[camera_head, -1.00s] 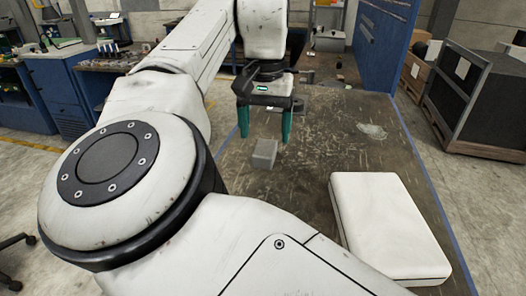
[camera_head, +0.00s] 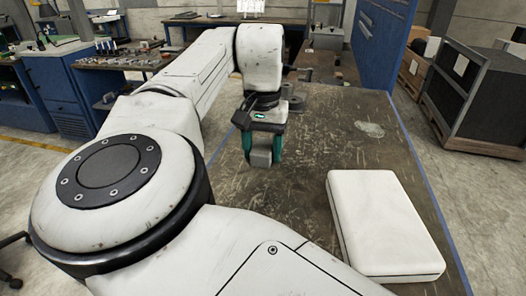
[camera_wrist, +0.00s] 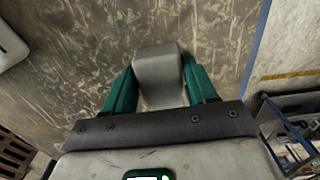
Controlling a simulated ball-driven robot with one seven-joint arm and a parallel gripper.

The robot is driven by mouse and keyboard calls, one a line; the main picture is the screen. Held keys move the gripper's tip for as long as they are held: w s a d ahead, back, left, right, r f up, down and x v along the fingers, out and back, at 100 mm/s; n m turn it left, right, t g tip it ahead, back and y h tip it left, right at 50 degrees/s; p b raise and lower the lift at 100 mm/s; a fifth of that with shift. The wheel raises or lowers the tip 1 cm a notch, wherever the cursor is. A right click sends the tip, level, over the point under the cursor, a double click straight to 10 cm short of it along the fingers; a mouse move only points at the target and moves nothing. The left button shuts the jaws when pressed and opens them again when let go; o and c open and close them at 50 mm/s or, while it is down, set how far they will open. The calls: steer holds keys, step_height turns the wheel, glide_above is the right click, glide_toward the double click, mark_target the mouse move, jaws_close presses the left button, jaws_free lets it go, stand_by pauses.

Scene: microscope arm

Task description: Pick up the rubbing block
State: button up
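The rubbing block is a small grey block (camera_head: 261,157) at the worn brown table's near left part. In the head view it sits between the teal fingers of my gripper (camera_head: 262,150), which points down at it. In the wrist view the grey block (camera_wrist: 159,72) fills the space between the two teal fingertips (camera_wrist: 158,75). A finger lies against each side, and the gripper looks shut on it. I cannot tell whether the block's underside still touches the table.
A white padded case (camera_head: 385,222) lies on the table (camera_head: 330,140) to the right. Small grey metal parts (camera_head: 297,103) stand behind my gripper. A blue partition (camera_head: 382,45) rises at the back right. The table's middle is clear.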

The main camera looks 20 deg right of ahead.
mark_target(263, 147)
steer(key=c, duration=0.7)
steer(key=shift+c, duration=0.2)
steer(key=shift+r, duration=0.5)
step_height(263, 147, up, 2)
steer(key=shift+w+r, duration=0.1)
steer(key=s+d+r+b, duration=0.1)
steer(key=s+d+r, duration=0.7)
steer(key=s, duration=0.3)
steer(key=shift+d+r, duration=0.35)
steer(key=shift+r, duration=0.55)
